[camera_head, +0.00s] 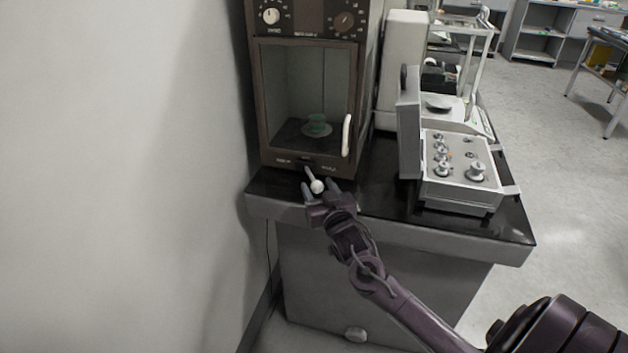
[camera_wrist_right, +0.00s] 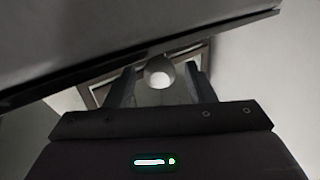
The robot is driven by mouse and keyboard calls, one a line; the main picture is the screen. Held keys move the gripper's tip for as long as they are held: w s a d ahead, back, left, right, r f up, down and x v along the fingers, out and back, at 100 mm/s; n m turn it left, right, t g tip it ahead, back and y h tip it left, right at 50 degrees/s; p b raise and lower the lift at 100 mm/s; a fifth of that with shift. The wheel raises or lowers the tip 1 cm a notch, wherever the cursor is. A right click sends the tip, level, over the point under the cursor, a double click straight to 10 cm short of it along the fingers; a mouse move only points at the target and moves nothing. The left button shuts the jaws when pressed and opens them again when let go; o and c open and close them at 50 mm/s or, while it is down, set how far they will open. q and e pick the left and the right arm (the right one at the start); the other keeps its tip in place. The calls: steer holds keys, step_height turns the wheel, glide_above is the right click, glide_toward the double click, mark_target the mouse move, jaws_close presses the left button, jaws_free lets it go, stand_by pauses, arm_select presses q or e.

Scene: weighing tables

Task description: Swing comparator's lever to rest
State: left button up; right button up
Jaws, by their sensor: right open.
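The comparator (camera_head: 307,100) is a tall dark brown cabinet with a glass front at the back left of the table. Its lever (camera_head: 312,178) comes out from the lower front and ends in a white ball knob (camera_head: 317,187). My right gripper (camera_head: 319,190) is open, with its two fingers on either side of the knob. In the right wrist view the knob (camera_wrist_right: 159,72) sits between the spread fingers, and I cannot tell if either finger touches it. My left gripper is not in view.
An open grey weight case (camera_head: 460,190) with several metal weights stands to the right on the dark tabletop (camera_head: 385,205). A white balance (camera_head: 440,103) is behind it. A wall (camera_head: 120,170) is close on the left. Bare tabletop lies between comparator and case.

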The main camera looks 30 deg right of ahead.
mark_target(314, 181)
steer(key=shift+x, duration=1.7)
steer(key=shift+c, duration=0.2)
jaws_close()
